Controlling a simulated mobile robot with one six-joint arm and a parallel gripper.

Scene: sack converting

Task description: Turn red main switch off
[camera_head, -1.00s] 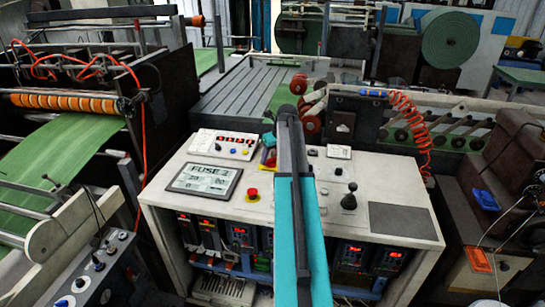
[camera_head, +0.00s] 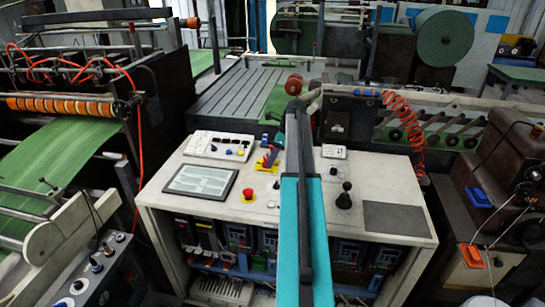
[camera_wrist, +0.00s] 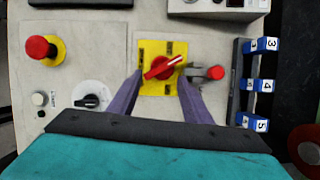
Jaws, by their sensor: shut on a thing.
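The red main switch (camera_wrist: 163,68) is a rotary handle on a square yellow plate (camera_wrist: 152,90) on the pale console top. In the wrist view its handle lies at a slant, from lower left to upper right. My gripper (camera_wrist: 161,76) has its two fingers around the handle, one on each side, and is shut on it. In the head view the red switch (camera_head: 269,159) shows just left of my arm, which hides part of the console.
A red emergency button (camera_wrist: 40,48) on yellow sits left of the switch. A small red knob (camera_wrist: 215,72) and numbered blue tags (camera_wrist: 267,44) are close on the right. The display (camera_head: 201,181) and a black joystick (camera_head: 344,196) are also on the console.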

